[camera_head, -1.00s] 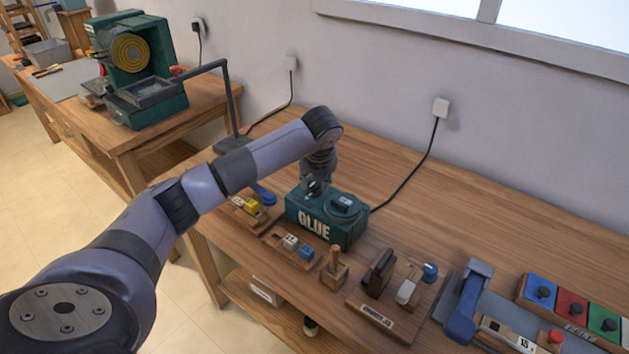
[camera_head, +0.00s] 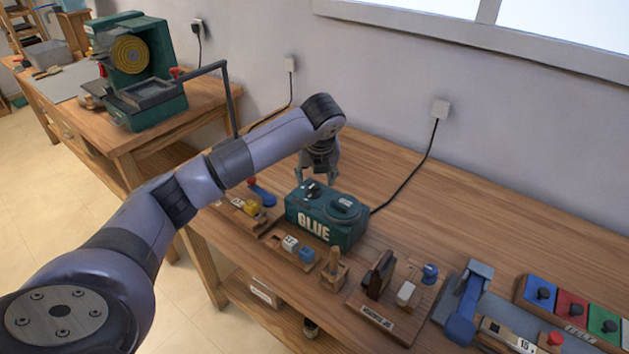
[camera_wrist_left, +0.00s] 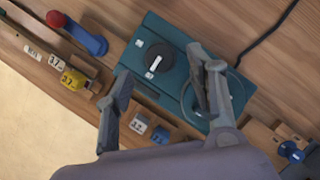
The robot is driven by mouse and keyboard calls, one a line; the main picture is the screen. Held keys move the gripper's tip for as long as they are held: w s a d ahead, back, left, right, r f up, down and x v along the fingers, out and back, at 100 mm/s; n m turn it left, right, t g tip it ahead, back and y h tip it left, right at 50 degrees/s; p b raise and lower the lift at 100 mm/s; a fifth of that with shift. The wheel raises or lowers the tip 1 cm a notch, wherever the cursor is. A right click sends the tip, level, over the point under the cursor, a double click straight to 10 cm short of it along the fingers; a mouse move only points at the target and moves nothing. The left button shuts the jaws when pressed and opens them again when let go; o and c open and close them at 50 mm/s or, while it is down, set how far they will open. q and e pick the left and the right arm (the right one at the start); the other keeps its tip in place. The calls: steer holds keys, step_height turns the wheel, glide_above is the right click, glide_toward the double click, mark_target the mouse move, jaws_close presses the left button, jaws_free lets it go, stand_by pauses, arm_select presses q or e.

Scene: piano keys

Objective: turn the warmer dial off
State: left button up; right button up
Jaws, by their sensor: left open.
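The green glue warmer (camera_head: 325,222), marked GLUE, stands on the bench. Its black dial (camera_head: 311,189) is on the left of its top, beside a round lid (camera_head: 344,205). In the left wrist view the dial (camera_wrist_left: 159,58) carries a white pointer line lying at a slant between small white marks on the green top. My left gripper (camera_head: 317,178) is open and empty, just above the dial and apart from it. In the left wrist view its fingers (camera_wrist_left: 160,80) are spread, with the dial showing beyond the gap. My right gripper is out of view.
A wooden holder with number blocks (camera_head: 292,248) and a stamp (camera_head: 334,268) stand in front of the warmer. The bench toward the back right is clear.

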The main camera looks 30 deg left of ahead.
arm_select(q)
steer(key=v, duration=0.8)
steer(key=shift+s, duration=0.1)
